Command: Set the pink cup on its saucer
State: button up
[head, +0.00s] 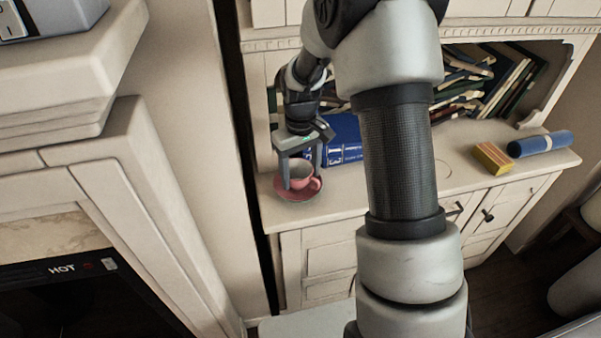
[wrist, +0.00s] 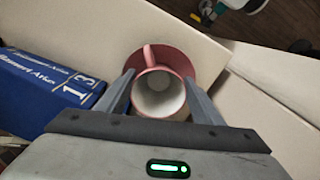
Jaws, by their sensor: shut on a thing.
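The pink cup (head: 301,176) is upright at the left end of the cabinet top, over its red-pink saucer (head: 297,194). My gripper (head: 302,178) comes down from above and is shut on the cup. In the wrist view the cup (wrist: 158,92) shows its white inside between the two fingers (wrist: 158,95), with its handle toward the top of the picture. The saucer (wrist: 189,57) shows behind and around the cup. The cup looks within the saucer's outline; I cannot tell whether its base touches the saucer.
A thick blue book (head: 343,140) lies right beside the cup; it is also in the wrist view (wrist: 40,85). Leaning books (head: 490,80) fill the shelf behind. A yellow block (head: 492,158) and a blue roll (head: 540,144) lie at the right. The cabinet's front edge is close to the saucer.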

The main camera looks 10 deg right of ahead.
jog(key=shift+f, duration=0.25)
jog(key=o, duration=1.1)
jog(key=shift+r, duration=0.1)
